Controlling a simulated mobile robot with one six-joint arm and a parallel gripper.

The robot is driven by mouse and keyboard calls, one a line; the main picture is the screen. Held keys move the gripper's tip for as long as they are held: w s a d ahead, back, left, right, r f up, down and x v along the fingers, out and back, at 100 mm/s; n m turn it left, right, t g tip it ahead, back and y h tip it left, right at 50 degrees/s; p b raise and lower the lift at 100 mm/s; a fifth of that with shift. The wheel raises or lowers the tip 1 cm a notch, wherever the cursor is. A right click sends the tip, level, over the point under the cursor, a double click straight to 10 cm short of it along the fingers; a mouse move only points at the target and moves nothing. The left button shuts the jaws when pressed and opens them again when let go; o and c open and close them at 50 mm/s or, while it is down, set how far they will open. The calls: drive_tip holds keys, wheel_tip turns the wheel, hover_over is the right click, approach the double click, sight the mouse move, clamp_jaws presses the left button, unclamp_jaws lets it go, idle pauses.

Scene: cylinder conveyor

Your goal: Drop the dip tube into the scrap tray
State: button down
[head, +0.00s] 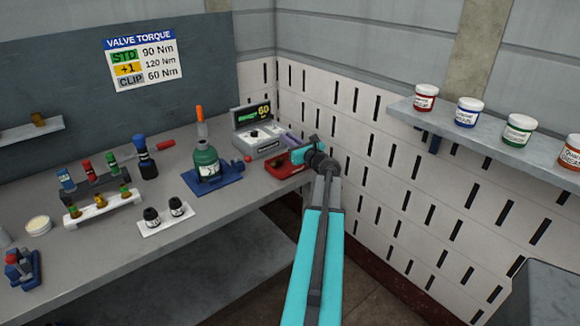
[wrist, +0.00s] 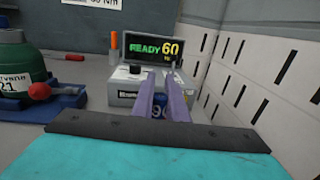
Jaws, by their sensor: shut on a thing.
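My gripper (head: 291,138) is at the back right of the bench, beside the torque tester. Its two purple fingers (wrist: 162,95) point toward the tester in the wrist view. A small red tray (head: 278,169), which looks like the scrap tray, lies on the bench below and left of my gripper. My arm covers part of it, and I cannot make it out in the wrist view.
The torque tester (head: 259,142) reads 60 and stands behind the tray. A green valve bottle (head: 206,163) on a blue base stands to its left. Racks and small bottles fill the left bench. A slotted wall and a shelf (head: 480,122) with jars are at right.

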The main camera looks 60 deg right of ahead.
drive_tip(key=c, duration=1.7)
unclamp_jaws()
drive_tip(key=shift+o, duration=0.2)
drive_tip(key=shift+s, duration=0.15)
drive_tip(key=b+v, duration=0.3)
drive_tip(key=v, duration=1)
drive_tip(key=shift+s+a, duration=0.2)
drive_tip(key=shift+s, duration=0.1)
